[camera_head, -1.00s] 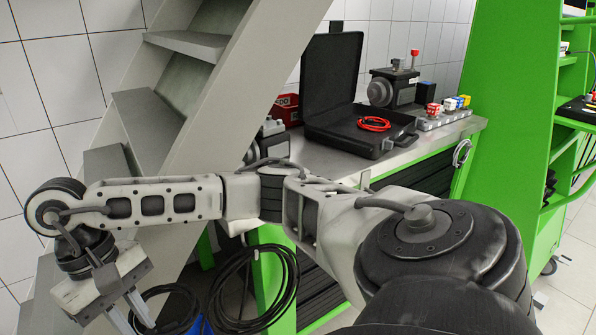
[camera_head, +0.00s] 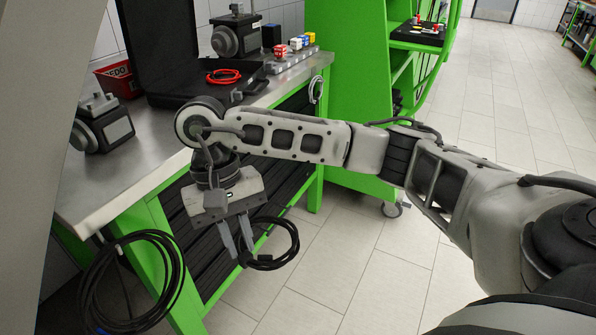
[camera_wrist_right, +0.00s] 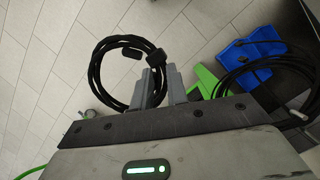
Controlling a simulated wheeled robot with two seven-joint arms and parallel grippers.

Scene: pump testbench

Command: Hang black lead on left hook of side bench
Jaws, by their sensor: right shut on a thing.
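My right gripper (camera_head: 240,252) is shut on a coiled black lead (camera_head: 290,252) and holds it hanging in front of the workbench, above the floor. In the right wrist view the held black lead (camera_wrist_right: 97,72) forms a loop to the left of the fingers (camera_wrist_right: 164,88). A second coiled black lead (camera_head: 175,275) hangs at the left end of the workbench (camera_head: 118,178), left of the gripper. It also shows at the right of the wrist view (camera_wrist_right: 228,78). I cannot clearly make out a free hook. My left gripper is not in view.
On the bench are an open black case (camera_head: 190,93) with a red lead (camera_head: 222,77), pumps (camera_head: 105,125) and a red box (camera_head: 120,80). A light cable (camera_head: 316,90) hangs at its right end. A green shelf rack (camera_head: 350,100) stands beyond. Floor at right is clear.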

